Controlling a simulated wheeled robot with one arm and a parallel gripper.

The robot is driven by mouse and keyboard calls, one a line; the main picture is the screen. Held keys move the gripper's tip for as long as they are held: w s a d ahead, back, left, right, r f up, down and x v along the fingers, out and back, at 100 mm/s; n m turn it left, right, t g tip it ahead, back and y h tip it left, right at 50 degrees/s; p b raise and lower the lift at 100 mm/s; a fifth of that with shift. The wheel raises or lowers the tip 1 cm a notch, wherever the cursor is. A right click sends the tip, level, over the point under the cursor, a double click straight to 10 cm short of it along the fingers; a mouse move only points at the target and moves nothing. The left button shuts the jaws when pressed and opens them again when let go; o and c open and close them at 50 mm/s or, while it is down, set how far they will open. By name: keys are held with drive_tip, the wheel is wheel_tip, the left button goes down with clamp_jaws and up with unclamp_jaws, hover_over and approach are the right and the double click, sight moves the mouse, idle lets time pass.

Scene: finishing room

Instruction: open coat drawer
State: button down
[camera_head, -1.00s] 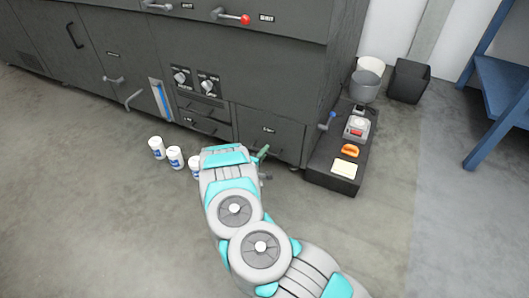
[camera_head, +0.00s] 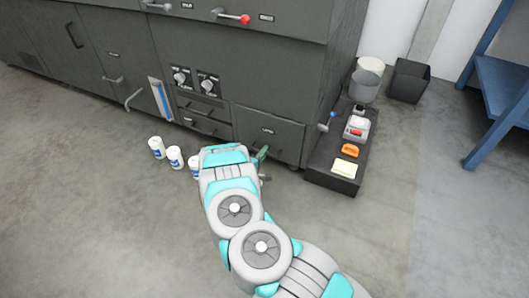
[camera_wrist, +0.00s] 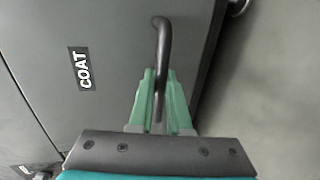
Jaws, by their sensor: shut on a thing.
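The coat drawer front (camera_wrist: 110,30) fills much of the wrist view, with a white-on-black COAT label (camera_wrist: 83,68) on it. A dark curved handle (camera_wrist: 161,40) stands out from it. My gripper (camera_wrist: 160,85) has its green fingers shut on this handle, one finger on each side. In the head view my gripper (camera_head: 262,153) is at the lower right of the dark cabinet, by the drawer front (camera_head: 268,130). My arm hides most of the handle there. The drawer front looks flush with the cabinet; I cannot see a clear gap.
Several white cans (camera_head: 175,157) stand on the floor left of my arm. A black bin (camera_head: 409,81) and blue bench (camera_head: 500,90) are farther right.

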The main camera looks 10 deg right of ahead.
drive_tip(key=f+b+v, duration=0.2)
drive_tip(key=f+v, duration=0.1)
drive_tip(key=v, duration=1)
drive_tip(key=s+a+f+b+v, duration=0.1)
drive_tip(key=f+b+v, duration=0.1)
drive_tip(key=v, duration=1.2)
drive_tip(key=shift+s+f+b, duration=0.2)
drive_tip(key=shift+f+b, duration=0.15)
drive_tip(key=shift+b, duration=0.4)
drive_tip(key=shift+a, duration=0.1)
drive_tip(key=c, duration=0.9)
unclamp_jaws()
drive_tip(key=shift+v, duration=3.95)
